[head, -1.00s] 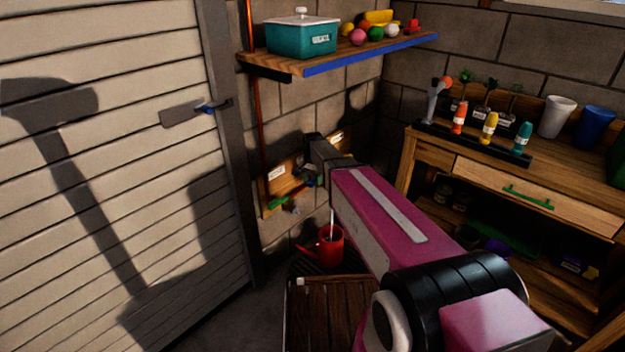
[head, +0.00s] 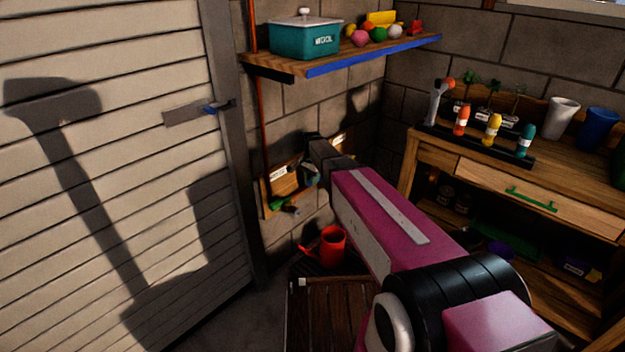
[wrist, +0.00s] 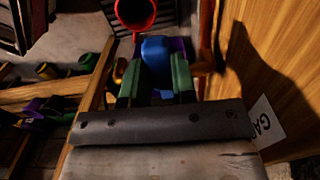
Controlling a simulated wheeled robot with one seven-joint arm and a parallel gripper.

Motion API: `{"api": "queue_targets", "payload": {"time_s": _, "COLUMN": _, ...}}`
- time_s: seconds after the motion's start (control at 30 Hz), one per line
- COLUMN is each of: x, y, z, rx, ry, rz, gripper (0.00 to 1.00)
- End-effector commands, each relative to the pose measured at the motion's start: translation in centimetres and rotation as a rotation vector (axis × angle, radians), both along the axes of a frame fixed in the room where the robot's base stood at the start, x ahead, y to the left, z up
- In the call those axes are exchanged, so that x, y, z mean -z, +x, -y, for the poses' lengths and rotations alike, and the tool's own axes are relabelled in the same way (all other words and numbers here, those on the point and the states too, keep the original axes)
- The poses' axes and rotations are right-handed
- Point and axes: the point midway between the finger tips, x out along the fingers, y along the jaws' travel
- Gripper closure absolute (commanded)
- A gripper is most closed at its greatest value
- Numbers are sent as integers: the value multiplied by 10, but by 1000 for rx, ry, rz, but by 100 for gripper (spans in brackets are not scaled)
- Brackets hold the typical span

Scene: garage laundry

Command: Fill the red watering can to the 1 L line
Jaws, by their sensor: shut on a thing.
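The red watering can (head: 332,243) stands upright on a dark slatted grate (head: 312,267) below the wall taps. Its open red rim (wrist: 121,22) shows at the top of the wrist view; the inside is dark, and I cannot read a water level or the 1 L line. My gripper (wrist: 156,72), with green fingers, is shut on a blue tap handle (wrist: 157,50). In the head view my arm largely hides the handle and the spout. No stream of water shows above the can now.
A wooden tap board (head: 285,182) with a label is on the brick wall, with a green tap handle (head: 279,204) at its left. A shelf (head: 370,55) hangs above. A workbench (head: 500,185) stands at right, a slatted wooden surface (head: 335,312) in front.

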Motion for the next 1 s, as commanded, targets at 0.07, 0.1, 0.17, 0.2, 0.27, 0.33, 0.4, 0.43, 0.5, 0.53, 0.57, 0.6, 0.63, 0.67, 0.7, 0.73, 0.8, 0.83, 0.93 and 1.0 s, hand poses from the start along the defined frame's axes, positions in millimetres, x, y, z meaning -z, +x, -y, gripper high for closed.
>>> {"api": "queue_targets", "payload": {"time_s": 0.07, "x": 0, "y": 0, "z": 0, "rx": 4, "ry": 1, "rz": 1, "gripper": 100}}
{"api": "queue_targets", "payload": {"time_s": 0.1, "x": 0, "y": 0, "z": 0, "rx": 4, "ry": 1, "rz": 1, "gripper": 100}}
{"api": "queue_targets", "payload": {"time_s": 0.17, "x": 0, "y": 0, "z": 0, "rx": 4, "ry": 1, "rz": 1, "gripper": 72}}
{"api": "queue_targets", "payload": {"time_s": 0.2, "x": 0, "y": 0, "z": 0, "rx": 4, "ry": 2, "rz": 2, "gripper": 59}}
{"api": "queue_targets", "payload": {"time_s": 0.27, "x": 0, "y": 0, "z": 0, "rx": 3, "ry": 2, "rz": 2, "gripper": 49}}
{"api": "queue_targets", "payload": {"time_s": 0.33, "x": 0, "y": 0, "z": 0, "rx": 3, "ry": 1, "rz": 1, "gripper": 49}}
{"api": "queue_targets", "payload": {"time_s": 0.4, "x": 0, "y": 0, "z": 0, "rx": 2, "ry": 1, "rz": 1, "gripper": 49}}
{"api": "queue_targets", "payload": {"time_s": 0.43, "x": 0, "y": 0, "z": 0, "rx": 2, "ry": 1, "rz": 1, "gripper": 49}}
{"api": "queue_targets", "payload": {"time_s": 0.5, "x": 0, "y": 0, "z": 0, "rx": 2, "ry": 1, "rz": 1, "gripper": 49}}
{"api": "queue_targets", "payload": {"time_s": 0.53, "x": -1, "y": 0, "z": 0, "rx": 2, "ry": 1, "rz": 1, "gripper": 49}}
{"api": "queue_targets", "payload": {"time_s": 0.57, "x": -2, "y": 0, "z": 0, "rx": 2, "ry": 1, "rz": 1, "gripper": 49}}
{"api": "queue_targets", "payload": {"time_s": 0.6, "x": -4, "y": 0, "z": 0, "rx": 1, "ry": 1, "rz": 1, "gripper": 49}}
{"api": "queue_targets", "payload": {"time_s": 0.63, "x": -6, "y": 0, "z": 0, "rx": 1, "ry": 1, "rz": 1, "gripper": 49}}
{"api": "queue_targets", "payload": {"time_s": 0.67, "x": -9, "y": 0, "z": 0, "rx": 1, "ry": 1, "rz": 1, "gripper": 49}}
{"api": "queue_targets", "payload": {"time_s": 0.7, "x": -14, "y": 0, "z": 0, "rx": 1, "ry": 1, "rz": 1, "gripper": 49}}
{"api": "queue_targets", "payload": {"time_s": 0.73, "x": -18, "y": 0, "z": 0, "rx": 1, "ry": 1, "rz": 3, "gripper": 49}}
{"api": "queue_targets", "payload": {"time_s": 0.8, "x": -30, "y": 0, "z": 0, "rx": 1, "ry": 2, "rz": 4, "gripper": 49}}
{"api": "queue_targets", "payload": {"time_s": 0.83, "x": -35, "y": 0, "z": 0, "rx": 1, "ry": 2, "rz": 4, "gripper": 49}}
{"api": "queue_targets", "payload": {"time_s": 0.93, "x": -54, "y": 0, "z": 0, "rx": 2, "ry": 2, "rz": 4, "gripper": 49}}
{"api": "queue_targets", "payload": {"time_s": 1.0, "x": -66, "y": 0, "z": 0, "rx": 2, "ry": 1, "rz": 3, "gripper": 49}}
